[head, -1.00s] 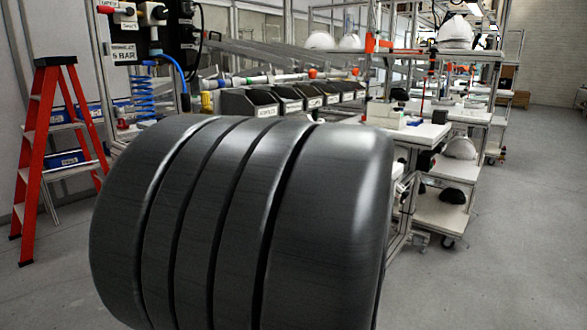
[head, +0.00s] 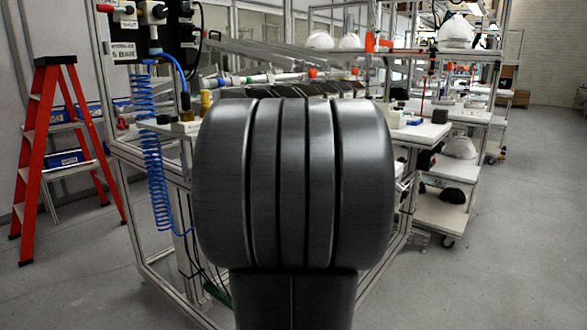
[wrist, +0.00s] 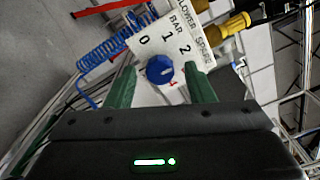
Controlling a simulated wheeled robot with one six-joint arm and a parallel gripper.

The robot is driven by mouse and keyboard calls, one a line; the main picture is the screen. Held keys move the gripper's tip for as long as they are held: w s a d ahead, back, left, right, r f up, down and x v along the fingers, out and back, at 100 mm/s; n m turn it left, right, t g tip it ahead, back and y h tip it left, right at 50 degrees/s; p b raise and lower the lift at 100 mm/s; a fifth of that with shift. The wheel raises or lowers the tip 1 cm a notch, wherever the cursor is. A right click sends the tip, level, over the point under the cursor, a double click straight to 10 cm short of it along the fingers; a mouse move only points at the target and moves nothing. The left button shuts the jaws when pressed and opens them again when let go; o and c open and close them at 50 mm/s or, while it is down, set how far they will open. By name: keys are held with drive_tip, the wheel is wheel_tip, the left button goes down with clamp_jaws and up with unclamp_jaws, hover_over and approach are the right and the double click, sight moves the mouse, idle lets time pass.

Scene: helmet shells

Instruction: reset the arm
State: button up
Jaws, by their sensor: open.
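My gripper (wrist: 161,88) shows in the wrist view with its two green fingers apart and nothing held between them. In the head view my own dark, ribbed arm link fills the middle and hides part of the workbench. My fingers cannot be made out there.
A blue coiled hose (head: 153,165) hangs from the bench frame at left; it also shows in the wrist view (wrist: 105,47). A red ladder (head: 40,150) stands far left. A white shelf cart (head: 447,170) holds helmet shells. The floor at right (head: 510,250) is clear.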

drive_tip(key=m+p, duration=1.3)
drive_tip(key=p, duration=0.5)
drive_tip(key=shift+s, duration=0.15)
idle(0.5)
